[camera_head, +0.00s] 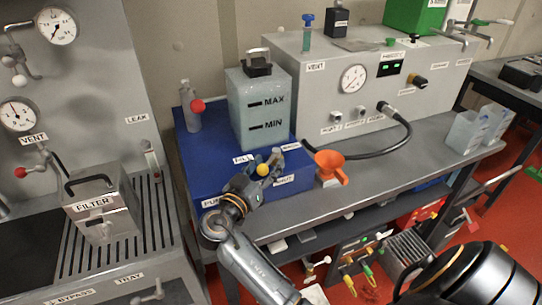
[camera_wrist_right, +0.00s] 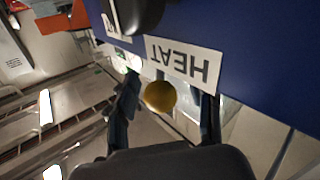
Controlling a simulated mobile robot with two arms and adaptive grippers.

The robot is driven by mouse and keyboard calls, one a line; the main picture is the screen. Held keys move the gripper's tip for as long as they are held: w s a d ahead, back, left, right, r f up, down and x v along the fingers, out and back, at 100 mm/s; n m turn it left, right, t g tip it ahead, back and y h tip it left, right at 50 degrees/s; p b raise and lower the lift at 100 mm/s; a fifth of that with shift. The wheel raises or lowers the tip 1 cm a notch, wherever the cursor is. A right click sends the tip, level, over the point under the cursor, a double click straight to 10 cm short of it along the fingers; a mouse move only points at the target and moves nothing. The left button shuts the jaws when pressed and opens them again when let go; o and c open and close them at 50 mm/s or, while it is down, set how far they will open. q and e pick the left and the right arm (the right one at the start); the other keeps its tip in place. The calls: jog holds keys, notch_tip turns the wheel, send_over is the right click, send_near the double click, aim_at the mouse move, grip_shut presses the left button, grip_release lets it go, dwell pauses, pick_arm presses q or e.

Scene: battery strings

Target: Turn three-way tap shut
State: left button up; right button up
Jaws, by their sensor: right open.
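A yellow ball knob (camera_head: 262,170) shows at the front of the blue unit (camera_head: 185,150), among small white labels. I take it as the tap's handle; the tap body is mostly hidden by my gripper. My right gripper (camera_head: 268,171) is open at the knob. In the right wrist view the yellow knob (camera_wrist_right: 160,97) sits between the two dark fingers (camera_wrist_right: 167,108), with gaps on both sides. A label reading HEAT (camera_wrist_right: 184,64), upside down, is just above it on the blue face. My left gripper is not in view.
A grey MAX/MIN tank (camera_head: 258,105) stands on the blue unit. An orange funnel (camera_head: 330,167) is close to the right of my gripper. A black hose (camera_head: 385,148) curves on the bench behind. A FILTER box (camera_head: 102,205) is at left. The bench right of the funnel is fairly clear.

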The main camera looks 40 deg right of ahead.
jog(key=shift+a+r, duration=0.1)
grip_shut()
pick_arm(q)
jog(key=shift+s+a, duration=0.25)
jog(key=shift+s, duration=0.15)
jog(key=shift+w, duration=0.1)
